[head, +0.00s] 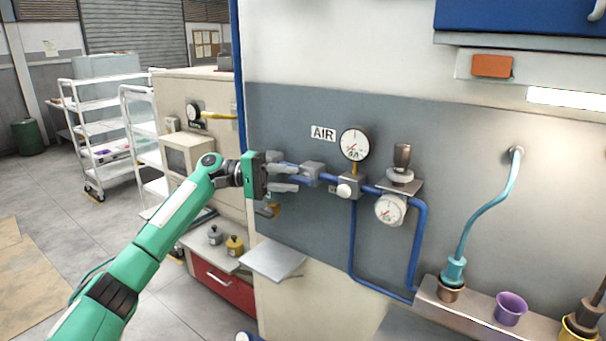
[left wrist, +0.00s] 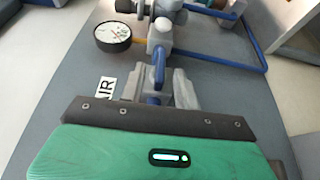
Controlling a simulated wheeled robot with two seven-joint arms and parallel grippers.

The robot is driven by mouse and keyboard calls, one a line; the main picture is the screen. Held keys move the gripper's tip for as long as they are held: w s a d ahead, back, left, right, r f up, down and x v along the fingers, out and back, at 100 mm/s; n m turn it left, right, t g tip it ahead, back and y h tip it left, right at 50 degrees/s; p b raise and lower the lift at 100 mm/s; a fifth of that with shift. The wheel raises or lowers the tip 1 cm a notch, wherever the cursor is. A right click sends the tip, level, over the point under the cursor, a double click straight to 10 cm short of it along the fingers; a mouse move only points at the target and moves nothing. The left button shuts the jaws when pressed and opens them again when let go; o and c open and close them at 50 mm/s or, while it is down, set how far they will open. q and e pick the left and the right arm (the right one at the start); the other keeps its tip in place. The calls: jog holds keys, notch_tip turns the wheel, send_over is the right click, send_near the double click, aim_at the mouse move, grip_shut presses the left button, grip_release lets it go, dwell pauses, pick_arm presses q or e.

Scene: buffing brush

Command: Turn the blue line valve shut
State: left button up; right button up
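The blue air line (head: 413,250) runs along the grey wall panel under the AIR label. A grey valve body (head: 312,170) sits at its left end, and a blue lever-like handle (left wrist: 159,68) shows there in the left wrist view. My left gripper (head: 287,178), green with grey fingers, is at the panel just left of the valve body. Its fingers are apart, with the blue handle between them in the left wrist view (left wrist: 160,85). Whether a finger touches the handle is unclear. My right gripper is not in view.
Two gauges (head: 355,144) (head: 390,209) and a regulator (head: 402,165) stand right of the valve. A small grey shelf (head: 272,259) juts out below. A ledge with cups, including a purple cup (head: 510,308), is at lower right. White carts (head: 100,125) stand at back left.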

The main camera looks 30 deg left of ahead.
aim_at(301, 178)
pick_arm(q)
jog(key=x, duration=0.3)
jog(key=shift+p, duration=0.4)
jog(key=shift+w+d, duration=0.1)
jog(key=shift+d, duration=0.25)
grip_shut()
